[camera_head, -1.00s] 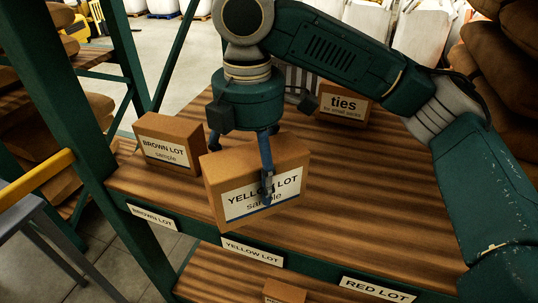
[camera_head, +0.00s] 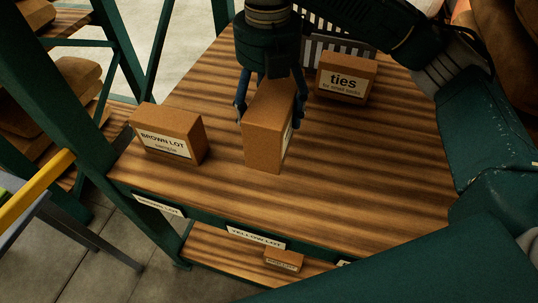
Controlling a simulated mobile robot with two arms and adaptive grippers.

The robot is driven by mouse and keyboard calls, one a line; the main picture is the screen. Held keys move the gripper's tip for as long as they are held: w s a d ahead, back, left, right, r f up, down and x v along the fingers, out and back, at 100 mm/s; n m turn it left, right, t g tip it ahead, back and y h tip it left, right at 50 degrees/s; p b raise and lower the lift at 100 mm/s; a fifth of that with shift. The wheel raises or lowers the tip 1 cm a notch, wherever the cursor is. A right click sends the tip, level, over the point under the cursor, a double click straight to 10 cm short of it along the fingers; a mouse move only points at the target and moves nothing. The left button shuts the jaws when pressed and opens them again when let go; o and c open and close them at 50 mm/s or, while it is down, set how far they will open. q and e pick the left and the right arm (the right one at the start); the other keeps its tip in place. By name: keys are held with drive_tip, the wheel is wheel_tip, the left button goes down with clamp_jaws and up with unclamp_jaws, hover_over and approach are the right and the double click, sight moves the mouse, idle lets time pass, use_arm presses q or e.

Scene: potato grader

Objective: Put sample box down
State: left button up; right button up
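The yellow lot sample box (camera_head: 266,135) is a brown carton held upright over the wooden shelf top, behind the YELLOW LOT label (camera_head: 256,238). Its narrow side faces me, and its white label is turned to the right, mostly out of sight. My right gripper (camera_head: 269,113) points down with a finger on each side of the box and appears shut on it. The box's lower edge is at or very close to the wood; I cannot tell whether it touches. My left gripper is not in view.
The brown lot sample box (camera_head: 168,134) stands to the left, with a gap between. The ties box (camera_head: 345,78) stands behind to the right, near a slatted grey crate (camera_head: 322,54). The shelf top (camera_head: 350,165) is clear at right. A small box (camera_head: 284,260) sits on the lower shelf.

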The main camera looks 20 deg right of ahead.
wheel_tip(320, 180, down, 9)
drive_tip(key=shift+r, duration=0.2)
drive_tip(key=shift+w+f+p, duration=0.1)
drive_tip(key=shift+f+p, duration=0.5)
drive_tip(key=shift+f, duration=2.05)
drive_tip(key=shift+f, duration=0.1)
drive_tip(key=o, duration=2)
drive_tip(key=shift+f, duration=0.1)
wheel_tip(320, 180, up, 11)
drive_tip(key=shift+b, duration=0.85)
drive_tip(key=shift+r, duration=0.65)
